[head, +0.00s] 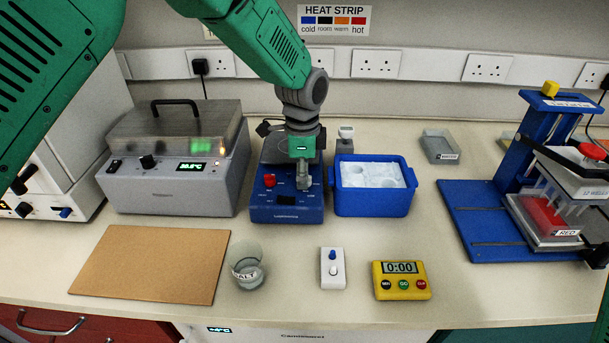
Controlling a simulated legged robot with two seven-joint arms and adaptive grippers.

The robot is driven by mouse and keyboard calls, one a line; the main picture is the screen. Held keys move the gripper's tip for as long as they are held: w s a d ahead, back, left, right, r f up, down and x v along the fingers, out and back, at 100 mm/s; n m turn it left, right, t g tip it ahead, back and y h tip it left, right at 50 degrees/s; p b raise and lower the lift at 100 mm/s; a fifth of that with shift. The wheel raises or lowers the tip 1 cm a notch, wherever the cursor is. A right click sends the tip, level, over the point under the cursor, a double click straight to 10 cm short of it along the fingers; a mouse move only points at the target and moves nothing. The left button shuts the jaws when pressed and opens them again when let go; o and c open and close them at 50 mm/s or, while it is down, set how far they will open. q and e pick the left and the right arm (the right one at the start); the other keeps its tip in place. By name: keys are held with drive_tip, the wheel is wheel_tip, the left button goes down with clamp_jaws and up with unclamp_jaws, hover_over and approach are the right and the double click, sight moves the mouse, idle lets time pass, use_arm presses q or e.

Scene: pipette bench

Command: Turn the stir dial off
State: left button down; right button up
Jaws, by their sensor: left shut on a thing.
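The blue stirrer (262,212) stands at the middle of the bench, with a red knob (269,180) at the left of its sloped front panel and a dark display below. My left gripper (304,183) reaches down from above to the right side of that panel. It is shut on the stir dial, which is mostly hidden behind the fingers, so I cannot read its setting. My left wrist and arm also cover part of the stirrer's top. My right gripper is out of view.
A blue ice box (346,205) stands close to the right of the gripper. A grey water bath (212,192) with a lid is to the left.

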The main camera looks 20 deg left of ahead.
use_arm(q)
drive_tip(key=shift+s+f, duration=0.15)
drive_tip(key=shift+f, duration=0.05)
drive_tip(key=c, duration=1.3)
unclamp_jaws()
drive_tip(key=shift+a, duration=0.1)
drive_tip(key=shift+c, duration=0.2)
wheel_tip(320, 180, up, 12)
drive_tip(key=shift+w, duration=0.25)
